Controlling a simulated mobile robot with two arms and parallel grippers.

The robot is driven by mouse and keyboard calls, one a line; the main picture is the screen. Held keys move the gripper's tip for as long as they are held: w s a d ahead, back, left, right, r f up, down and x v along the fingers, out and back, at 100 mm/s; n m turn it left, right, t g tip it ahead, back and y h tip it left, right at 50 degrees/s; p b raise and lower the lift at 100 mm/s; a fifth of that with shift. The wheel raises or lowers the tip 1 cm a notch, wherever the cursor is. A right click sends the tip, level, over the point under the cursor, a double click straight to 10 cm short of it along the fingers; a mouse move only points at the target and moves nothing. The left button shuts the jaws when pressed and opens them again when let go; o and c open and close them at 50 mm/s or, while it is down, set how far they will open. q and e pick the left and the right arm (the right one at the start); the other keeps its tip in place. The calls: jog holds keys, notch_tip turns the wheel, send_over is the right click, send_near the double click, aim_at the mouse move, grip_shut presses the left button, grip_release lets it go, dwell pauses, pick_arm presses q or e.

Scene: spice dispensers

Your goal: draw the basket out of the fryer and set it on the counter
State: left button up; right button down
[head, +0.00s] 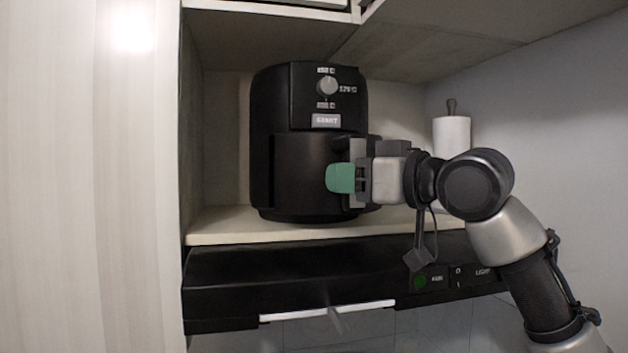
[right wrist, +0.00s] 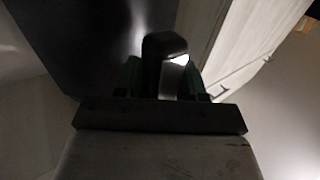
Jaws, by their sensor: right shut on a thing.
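The black air fryer (head: 305,90) stands upright on a pale shelf in the head view, with a dial and a label on its upper front. Its basket (head: 295,175) sits in the lower front of the fryer. My right gripper (head: 342,178), with green fingertips, reaches in from the right and is at the front of the basket. In the right wrist view, the dark basket handle (right wrist: 163,50) stands between the green fingers, and my right gripper (right wrist: 163,80) is shut on it. The gripper hides most of the handle in the head view. My left gripper is not in view.
The pale shelf (head: 225,228) has a little bare room around the fryer. A paper towel roll (head: 452,135) stands at the back right. Below is a black range hood (head: 270,275) with switches. A pale cabinet side (head: 80,200) fills the left, and a cabinet overhangs the fryer.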

jog(key=shift+s, duration=0.2)
jog(key=shift+s+d, duration=0.2)
jog(key=shift+s, duration=0.15)
jog(key=shift+s+d+b, duration=0.1)
jog(key=shift+s+b, duration=0.35)
jog(key=shift+s+d, duration=0.15)
jog(key=shift+s, duration=0.25)
jog(key=shift+s+b, duration=0.25)
jog(key=shift+b, duration=0.1)
jog(key=shift+s+d, duration=0.2)
jog(key=shift+s, duration=0.1)
jog(key=shift+s+d+b, duration=0.3)
jog(key=shift+s+b, duration=0.1)
jog(key=shift+s, duration=0.5)
jog(key=shift+s+d+b, duration=0.25)
jog(key=shift+s+b, duration=0.15)
jog(key=shift+s, duration=0.45)
jog(key=shift+s+d+b, duration=0.2)
jog(key=shift+s, duration=0.35)
jog(key=shift+s+d+b, duration=0.15)
jog(key=shift+s, duration=0.4)
